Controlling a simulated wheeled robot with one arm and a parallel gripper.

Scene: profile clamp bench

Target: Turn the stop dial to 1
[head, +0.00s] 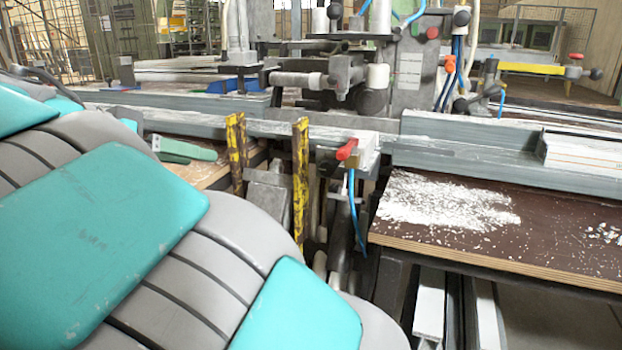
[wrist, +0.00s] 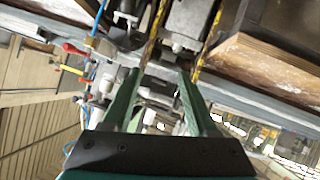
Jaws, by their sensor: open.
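I cannot pick out a stop dial with numbers for certain in either view. A small red lever (head: 347,149) sits on a pale block at the rail, with a blue hose below it; a red-tipped valve also shows in the wrist view (wrist: 74,48). My gripper (wrist: 158,72) is open and empty, its two green fingers apart, with the grey clamp machinery beyond them. In the head view, green finger parts of my gripper (head: 187,151) show past my arm, left of the yellow-black posts. My arm hides the lower left of that view.
Two yellow-black striped posts (head: 300,180) stand at a gap in the rail. A brown board (head: 450,215) with white shavings lies at the right. The grey clamp machine (head: 365,70) with hoses and a red button (head: 432,33) stands behind the rail (head: 470,170).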

